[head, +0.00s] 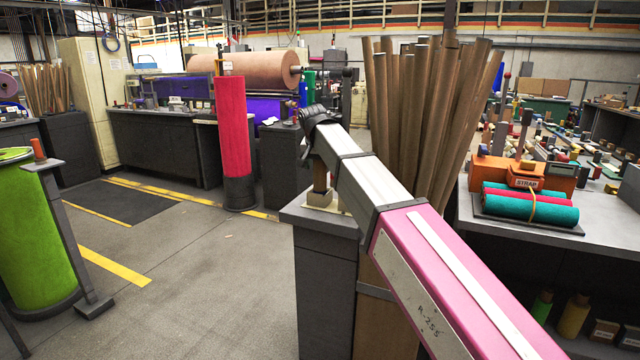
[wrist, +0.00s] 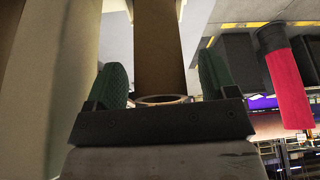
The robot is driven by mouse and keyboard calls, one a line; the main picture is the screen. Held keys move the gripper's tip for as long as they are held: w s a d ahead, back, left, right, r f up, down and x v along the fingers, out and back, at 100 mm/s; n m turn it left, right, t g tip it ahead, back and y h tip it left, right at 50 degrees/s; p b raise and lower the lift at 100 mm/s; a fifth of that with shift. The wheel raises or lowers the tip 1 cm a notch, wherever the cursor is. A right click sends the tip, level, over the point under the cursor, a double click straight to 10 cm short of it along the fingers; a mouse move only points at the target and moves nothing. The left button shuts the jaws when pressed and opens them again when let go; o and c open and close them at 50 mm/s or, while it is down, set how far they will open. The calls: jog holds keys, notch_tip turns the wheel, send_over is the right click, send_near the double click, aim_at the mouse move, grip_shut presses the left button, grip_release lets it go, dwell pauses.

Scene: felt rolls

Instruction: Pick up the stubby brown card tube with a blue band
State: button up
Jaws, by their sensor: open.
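A brown card tube (wrist: 158,45) lies between the two green finger pads of my gripper (wrist: 162,80) in the wrist view. Its open end with a pale rim faces the gripper body. The pads stand on either side with narrow gaps showing, so the gripper is open around the tube. In the head view a short brown tube (head: 320,178) stands upright below the end of my arm, over a pale block on the grey cabinet. No blue band is visible on it in either view. My arm hides much of the gripper in the head view.
Tall brown tubes (head: 425,110) stand close behind and right of my arm. The grey cabinet top (head: 300,212) has little free room. A red roll (head: 232,125) stands on the floor to the left. A bench (head: 560,240) with teal and red rolls is at right.

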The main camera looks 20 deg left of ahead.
jog(key=shift+f, duration=0.1)
jog(key=c, duration=1.3)
